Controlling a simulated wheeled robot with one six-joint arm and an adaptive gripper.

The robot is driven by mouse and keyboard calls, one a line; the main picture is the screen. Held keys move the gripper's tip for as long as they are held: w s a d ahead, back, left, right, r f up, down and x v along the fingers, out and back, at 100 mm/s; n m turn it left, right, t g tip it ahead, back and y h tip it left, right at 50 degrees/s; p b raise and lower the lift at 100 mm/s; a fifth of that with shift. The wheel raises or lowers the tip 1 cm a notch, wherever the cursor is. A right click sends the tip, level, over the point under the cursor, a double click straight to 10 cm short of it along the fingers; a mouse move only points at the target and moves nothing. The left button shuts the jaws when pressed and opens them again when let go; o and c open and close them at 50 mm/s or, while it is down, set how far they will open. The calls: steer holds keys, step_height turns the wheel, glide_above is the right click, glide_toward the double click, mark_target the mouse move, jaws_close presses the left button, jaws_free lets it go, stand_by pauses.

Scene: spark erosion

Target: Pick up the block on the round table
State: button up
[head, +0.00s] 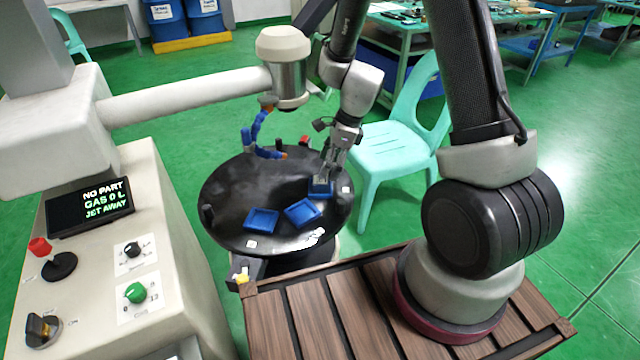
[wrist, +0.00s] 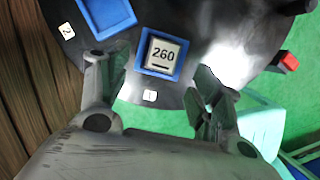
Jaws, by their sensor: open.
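The round table (head: 225,205) is black and glossy, with several shallow blue trays on it. The block (wrist: 163,54) is a light square marked 260, lying in a blue tray (wrist: 146,67) near the table's edge in the wrist view. In the head view that tray (head: 319,193) is at the table's right side, and the block in it is mostly hidden by my fingers. My gripper (head: 335,165) is above this tray. In the wrist view my gripper (wrist: 160,90) is open and empty, its fingers apart on either side of the tray's near edge.
Two other blue trays (head: 262,220) (head: 302,212) look empty. A blue jointed hose (head: 256,135) and a white machine arm (head: 185,95) stand over the table's back left. A red-topped piece (wrist: 289,61) is at the rim. A mint chair (head: 390,150) stands right of the table.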

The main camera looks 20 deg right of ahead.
mark_target(320, 184)
steer(key=x, duration=0.5)
steer(key=shift+w+a+f, duration=0.25)
steer(key=shift+a, duration=0.05)
steer(key=shift+c, duration=0.2)
jaws_close()
